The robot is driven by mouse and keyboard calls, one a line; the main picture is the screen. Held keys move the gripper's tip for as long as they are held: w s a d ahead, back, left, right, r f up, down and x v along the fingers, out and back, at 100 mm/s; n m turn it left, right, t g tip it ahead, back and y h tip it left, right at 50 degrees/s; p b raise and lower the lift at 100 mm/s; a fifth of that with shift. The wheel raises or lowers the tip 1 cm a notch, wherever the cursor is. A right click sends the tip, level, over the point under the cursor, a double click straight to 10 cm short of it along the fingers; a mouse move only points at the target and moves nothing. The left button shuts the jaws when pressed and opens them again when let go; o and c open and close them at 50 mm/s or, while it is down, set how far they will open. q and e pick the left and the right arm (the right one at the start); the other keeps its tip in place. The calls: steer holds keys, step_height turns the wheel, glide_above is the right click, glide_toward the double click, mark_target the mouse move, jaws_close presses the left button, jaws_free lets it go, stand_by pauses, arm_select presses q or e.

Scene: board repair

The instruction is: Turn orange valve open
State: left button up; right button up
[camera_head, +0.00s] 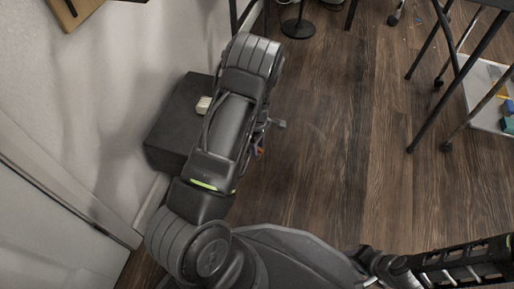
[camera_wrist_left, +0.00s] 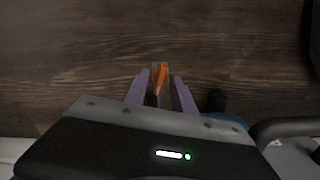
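The orange valve handle (camera_wrist_left: 160,78) shows in the left wrist view as a small, narrow orange piece just beyond my fingertips, against dark wood. My left gripper (camera_wrist_left: 160,78) has two purple fingers standing apart, one on each side of the orange handle, with visible gaps. Whether the handle lies between the fingertips in depth or beyond them, I cannot tell. In the head view my left arm covers most of that gripper and the valve; only small orange and purple bits show beside the forearm. My right arm enters at the lower right, and its gripper is not seen.
A dark box (camera_head: 172,132) stands against the white wall (camera_head: 110,110), partly behind my left arm. A small pale block (camera_head: 203,105) shows on it. A black-legged table with a white lower shelf (camera_head: 486,104) stands at the right. The wooden floor (camera_head: 345,150) between is clear.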

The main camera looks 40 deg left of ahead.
arm_select(q)
steer(key=shift+c, duration=0.2)
jaws_close()
stand_by(0.5)
